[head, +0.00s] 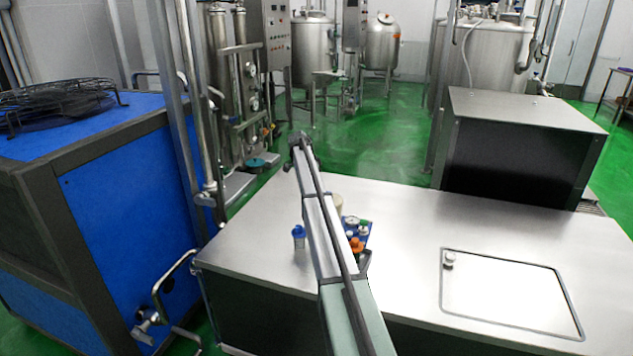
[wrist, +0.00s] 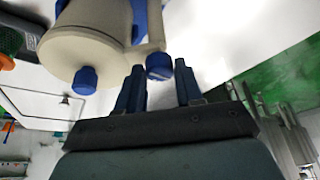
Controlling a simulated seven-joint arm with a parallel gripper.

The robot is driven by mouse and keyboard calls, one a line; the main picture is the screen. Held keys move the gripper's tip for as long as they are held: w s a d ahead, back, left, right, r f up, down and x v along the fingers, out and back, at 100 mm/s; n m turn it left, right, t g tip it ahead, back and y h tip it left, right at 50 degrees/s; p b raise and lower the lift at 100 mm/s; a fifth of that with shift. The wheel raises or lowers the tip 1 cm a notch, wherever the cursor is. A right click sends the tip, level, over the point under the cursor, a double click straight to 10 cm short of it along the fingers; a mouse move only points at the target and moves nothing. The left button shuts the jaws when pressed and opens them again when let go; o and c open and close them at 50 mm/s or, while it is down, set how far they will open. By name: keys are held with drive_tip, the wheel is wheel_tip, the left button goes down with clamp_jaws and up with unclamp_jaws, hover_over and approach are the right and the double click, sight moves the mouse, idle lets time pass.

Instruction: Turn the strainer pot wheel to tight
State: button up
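In the wrist view, a cream pot-like body (wrist: 85,42) with blue fittings fills the upper left; it appears to be the strainer pot. One blue knob (wrist: 86,80) sits at its lower edge. Another blue knob (wrist: 159,66), on a pale stem to the right, lies near my gripper tips. I cannot tell which one is the wheel, or its setting. My gripper (wrist: 160,76) is open, with its two dark blue fingers apart. The right knob appears between or just beyond the tips; contact is unclear. In the head view, my arm hides the gripper and part of the bench items.
A steel bench (head: 410,225) carries a small blue-topped item (head: 299,236) left of my arm. A blue holder with an orange knob (head: 357,244) stands close right of it. A dark steel box (head: 520,145) stands behind right. The bench's right side is mostly clear around a hatch (head: 510,290).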

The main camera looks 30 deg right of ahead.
drive_tip(key=o, duration=0.4)
drive_tip(key=shift+c, duration=0.2)
drive_tip(key=shift+r, duration=0.1)
drive_tip(key=v, duration=1.3)
drive_tip(key=shift+a+r, duration=0.15)
drive_tip(key=shift+r, duration=0.1)
